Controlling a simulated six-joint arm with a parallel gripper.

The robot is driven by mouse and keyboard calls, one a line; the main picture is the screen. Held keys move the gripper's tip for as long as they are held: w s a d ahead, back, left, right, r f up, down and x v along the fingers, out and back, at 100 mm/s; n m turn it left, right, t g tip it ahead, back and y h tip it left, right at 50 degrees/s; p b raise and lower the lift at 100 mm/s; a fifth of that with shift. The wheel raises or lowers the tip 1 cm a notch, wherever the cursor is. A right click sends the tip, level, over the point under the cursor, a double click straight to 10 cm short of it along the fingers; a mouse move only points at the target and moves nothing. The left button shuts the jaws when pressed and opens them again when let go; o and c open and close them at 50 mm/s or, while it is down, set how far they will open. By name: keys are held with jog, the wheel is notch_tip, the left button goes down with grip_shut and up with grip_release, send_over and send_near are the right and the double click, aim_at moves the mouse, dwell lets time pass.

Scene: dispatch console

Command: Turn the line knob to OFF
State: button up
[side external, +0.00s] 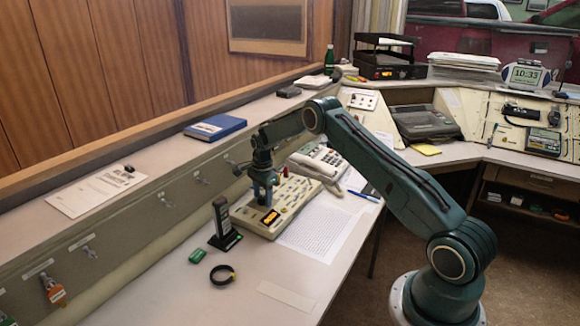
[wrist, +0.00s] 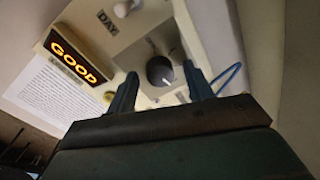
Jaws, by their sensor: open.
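A dark round knob (wrist: 159,71) with a short white pointer mark sits on the cream console panel (wrist: 110,65) in the wrist view. The mark is toward the knob's lower right side in that view. Small lettering near the knob is too blurred to read. My gripper (wrist: 160,74) is open, with one finger on each side of the knob in the picture and gaps showing between. In the side external view my gripper (side external: 263,195) points down over the panel (side external: 290,200) and hides the knob.
A lit amber sign reading GOOD (wrist: 76,56) and a white control by the word DAY (wrist: 122,9) are near the knob.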

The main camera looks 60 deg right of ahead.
jog(key=c, duration=1)
